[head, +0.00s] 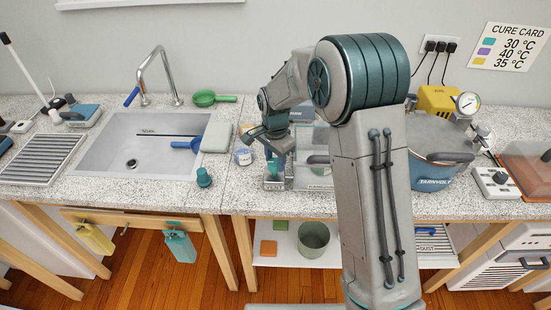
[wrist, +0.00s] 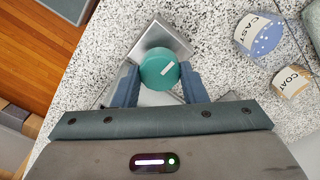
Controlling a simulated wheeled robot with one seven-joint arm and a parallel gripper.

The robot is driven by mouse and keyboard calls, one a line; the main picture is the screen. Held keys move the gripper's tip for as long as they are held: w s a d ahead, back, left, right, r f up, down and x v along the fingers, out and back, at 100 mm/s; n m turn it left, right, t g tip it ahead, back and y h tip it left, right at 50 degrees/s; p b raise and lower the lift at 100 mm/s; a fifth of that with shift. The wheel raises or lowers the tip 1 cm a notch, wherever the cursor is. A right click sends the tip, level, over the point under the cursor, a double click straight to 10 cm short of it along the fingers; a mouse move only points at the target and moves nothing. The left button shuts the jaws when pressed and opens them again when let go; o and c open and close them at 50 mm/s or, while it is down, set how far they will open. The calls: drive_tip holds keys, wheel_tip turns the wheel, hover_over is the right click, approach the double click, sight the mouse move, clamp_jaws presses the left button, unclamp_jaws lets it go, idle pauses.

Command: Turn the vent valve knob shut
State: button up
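The vent valve knob (wrist: 159,71) is round and teal, with a white pointer mark slanting across its top. It sits on a metal base (wrist: 165,38) in the wrist view. In the head view the teal knob (head: 272,169) is partly hidden beneath my gripper (head: 274,158). My gripper points down over it, and in the wrist view the two blue fingers (wrist: 159,82) lie along opposite sides of the knob. No clear gap shows between fingers and knob, so the gripper looks shut on it.
Jars labelled CAST (wrist: 259,34) and COAT (wrist: 290,81) stand close to the right in the wrist view. A clear box (head: 312,172) is just right of the valve in the head view. A teal stopper-like item (head: 204,177) and the sink (head: 130,158) are left. The counter's front edge is near.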

drive_tip(key=shift+n, duration=0.4)
drive_tip(key=n+b, duration=0.2)
drive_tip(key=n, duration=0.1)
drive_tip(key=n+b, duration=0.1)
drive_tip(key=n, duration=0.4)
drive_tip(key=n+b, duration=0.1)
drive_tip(key=n, duration=0.4)
drive_tip(key=shift+a, duration=0.1)
drive_tip(key=shift+r+n, duration=0.1)
drive_tip(key=shift+n, duration=1.9)
drive_tip(key=o, duration=1)
drive_tip(key=shift+c, duration=0.2)
